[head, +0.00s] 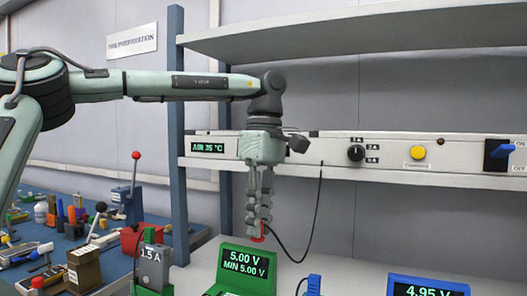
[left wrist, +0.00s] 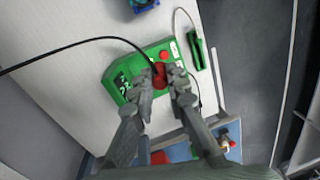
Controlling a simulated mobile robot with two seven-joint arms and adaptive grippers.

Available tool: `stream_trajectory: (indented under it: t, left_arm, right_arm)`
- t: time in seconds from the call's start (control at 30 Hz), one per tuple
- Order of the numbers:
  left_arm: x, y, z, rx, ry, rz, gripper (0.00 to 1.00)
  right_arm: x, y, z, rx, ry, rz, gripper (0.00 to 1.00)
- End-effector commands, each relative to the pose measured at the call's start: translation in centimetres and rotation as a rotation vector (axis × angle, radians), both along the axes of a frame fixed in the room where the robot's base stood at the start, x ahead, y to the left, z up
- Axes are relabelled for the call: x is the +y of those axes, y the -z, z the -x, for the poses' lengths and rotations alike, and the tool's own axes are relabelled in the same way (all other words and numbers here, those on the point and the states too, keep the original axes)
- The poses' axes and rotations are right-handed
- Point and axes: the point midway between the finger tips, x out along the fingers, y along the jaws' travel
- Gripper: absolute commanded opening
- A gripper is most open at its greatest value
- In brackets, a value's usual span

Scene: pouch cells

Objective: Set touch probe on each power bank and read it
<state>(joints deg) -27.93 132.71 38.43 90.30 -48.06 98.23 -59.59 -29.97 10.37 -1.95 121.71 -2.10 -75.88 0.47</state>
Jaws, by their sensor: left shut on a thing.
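My left gripper (head: 259,228) points straight down in the head view, above and behind a green meter (head: 245,270) reading 5.00 V, MIN 5.00 V. It is shut on a small red piece, apparently the touch probe (head: 258,239), with a black cable running up to the shelf panel. In the left wrist view, the fingers (left wrist: 166,92) close around the red probe (left wrist: 159,75) over the green meter (left wrist: 122,84). I cannot tell whether the probe touches it. A blue meter (head: 428,288) reads 4.95 V. My right gripper is not in view.
A shelf panel (head: 335,163) with a knob, yellow button and blue switch runs behind the gripper. A grey 1.5 A unit (head: 151,260) stands left of the green meter. A green clip (left wrist: 195,50) lies beside it. Tools crowd the blue bench mat (head: 72,205).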

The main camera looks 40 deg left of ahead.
Motion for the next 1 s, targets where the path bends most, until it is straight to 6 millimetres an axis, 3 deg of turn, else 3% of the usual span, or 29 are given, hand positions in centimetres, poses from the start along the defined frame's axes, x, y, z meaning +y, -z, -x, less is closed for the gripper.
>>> stream_trajectory:
  t: [0.23,0.63,1.0]
  left_arm:
    - [1.3,0.0,0.3,-0.001,-0.001,0.001,0.00]
    - [6.6,0.0,1.7,-0.002,-0.002,0.002,0.00]
    - [9.2,0.0,2.3,-0.002,-0.002,0.002,0.00]
  right_arm:
    - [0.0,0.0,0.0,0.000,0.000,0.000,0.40]
    - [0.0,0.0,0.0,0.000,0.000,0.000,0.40]
    - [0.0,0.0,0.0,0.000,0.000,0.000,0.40]
